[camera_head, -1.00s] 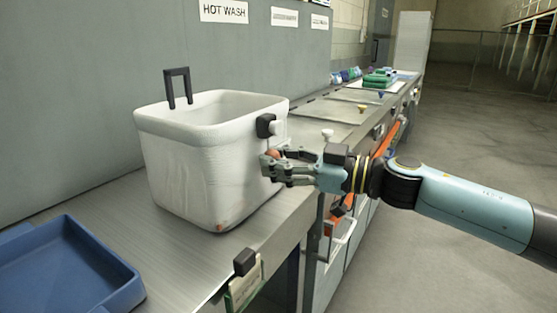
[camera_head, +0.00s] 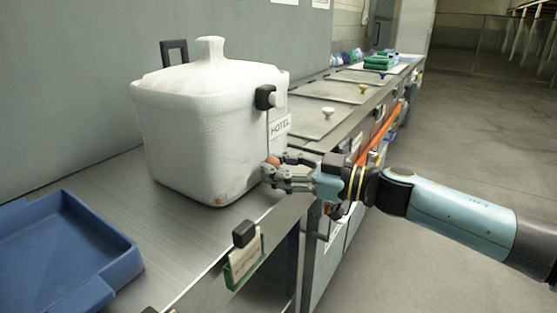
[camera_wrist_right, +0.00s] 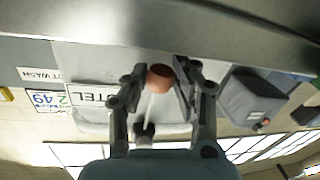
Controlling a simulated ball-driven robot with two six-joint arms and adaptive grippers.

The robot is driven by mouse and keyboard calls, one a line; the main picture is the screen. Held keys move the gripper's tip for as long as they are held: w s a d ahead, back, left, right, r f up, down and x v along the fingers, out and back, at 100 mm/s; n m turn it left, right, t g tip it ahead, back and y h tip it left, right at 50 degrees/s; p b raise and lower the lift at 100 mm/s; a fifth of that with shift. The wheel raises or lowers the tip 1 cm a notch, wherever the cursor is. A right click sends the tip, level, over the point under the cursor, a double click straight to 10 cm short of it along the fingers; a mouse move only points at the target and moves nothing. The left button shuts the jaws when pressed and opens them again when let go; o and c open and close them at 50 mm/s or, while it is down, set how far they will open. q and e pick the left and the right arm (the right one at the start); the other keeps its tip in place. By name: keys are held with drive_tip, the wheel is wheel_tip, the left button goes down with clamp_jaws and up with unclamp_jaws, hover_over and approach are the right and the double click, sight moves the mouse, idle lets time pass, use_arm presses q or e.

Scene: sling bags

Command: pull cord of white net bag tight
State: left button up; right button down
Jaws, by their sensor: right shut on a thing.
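The white net bag (camera_head: 205,130) stands upright on the metal counter. Its top is drawn in to a closed, gathered knob (camera_head: 210,50). My right gripper (camera_head: 271,168) is beside the bag's lower right side, shut on a reddish-brown bead (camera_head: 273,161). The right wrist view shows the bead (camera_wrist_right: 160,77) between both fingertips, with a white cord (camera_wrist_right: 149,106) running from it toward a dark block (camera_wrist_right: 145,130). In the head view the cord is hard to make out. My left gripper is not in view.
A blue tray (camera_head: 128,268) lies at the front left. A black fitting (camera_head: 265,97) and a HOTEL tag (camera_head: 280,126) are on the bag's right side. A small card holder (camera_head: 243,265) hangs at the counter's front edge. Lidded bins with knobs run behind to the right.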

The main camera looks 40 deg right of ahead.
drive_tip(key=c, duration=1)
unclamp_jaws()
drive_tip(key=v, duration=1.2)
drive_tip(key=shift+s, duration=0.1)
